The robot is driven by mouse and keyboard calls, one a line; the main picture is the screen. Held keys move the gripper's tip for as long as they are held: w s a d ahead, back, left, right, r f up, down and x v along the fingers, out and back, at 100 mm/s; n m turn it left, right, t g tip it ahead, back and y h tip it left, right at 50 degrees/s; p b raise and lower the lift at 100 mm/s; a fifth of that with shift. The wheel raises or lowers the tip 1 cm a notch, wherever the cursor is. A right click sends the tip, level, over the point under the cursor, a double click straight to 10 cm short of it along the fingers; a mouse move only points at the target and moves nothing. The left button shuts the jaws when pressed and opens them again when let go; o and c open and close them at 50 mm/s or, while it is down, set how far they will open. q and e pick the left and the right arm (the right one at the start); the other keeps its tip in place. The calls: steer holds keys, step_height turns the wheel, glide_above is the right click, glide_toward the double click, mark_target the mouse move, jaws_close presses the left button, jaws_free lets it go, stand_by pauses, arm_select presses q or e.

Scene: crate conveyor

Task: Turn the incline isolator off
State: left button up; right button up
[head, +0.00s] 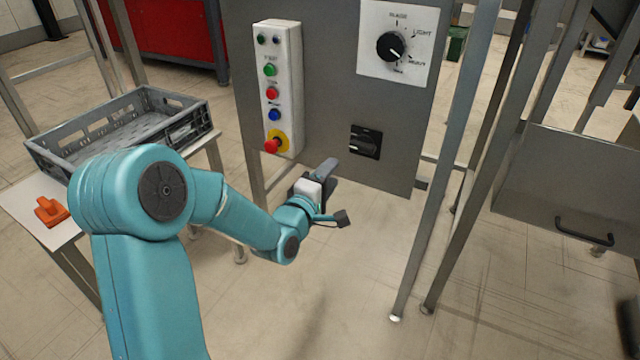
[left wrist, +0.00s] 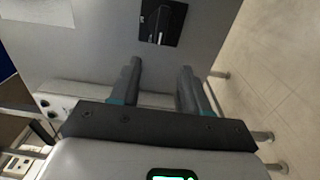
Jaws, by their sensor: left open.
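The incline isolator looks to be the black rotary switch (head: 366,141) low on the grey panel, to the right of the button box. Its small markings are too small to read. In the left wrist view the black switch (left wrist: 161,22) is at the top, ahead of the fingers and apart from them. My left gripper (head: 329,176) is below and left of the switch in the head view. Its two fingers are apart with nothing between them in the left wrist view (left wrist: 159,80). My right gripper is in neither view.
A white button box (head: 280,90) with a red emergency stop (head: 271,146) is left of the switch. A selector dial (head: 391,46) is above it. A grey crate (head: 60,139) and an orange object (head: 51,210) are on a table at left. Metal posts (head: 440,160) stand right of the panel.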

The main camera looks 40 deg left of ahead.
arm_select(q)
steer(key=v, duration=0.4)
steer(key=shift+s, duration=0.2)
stand_by(0.5)
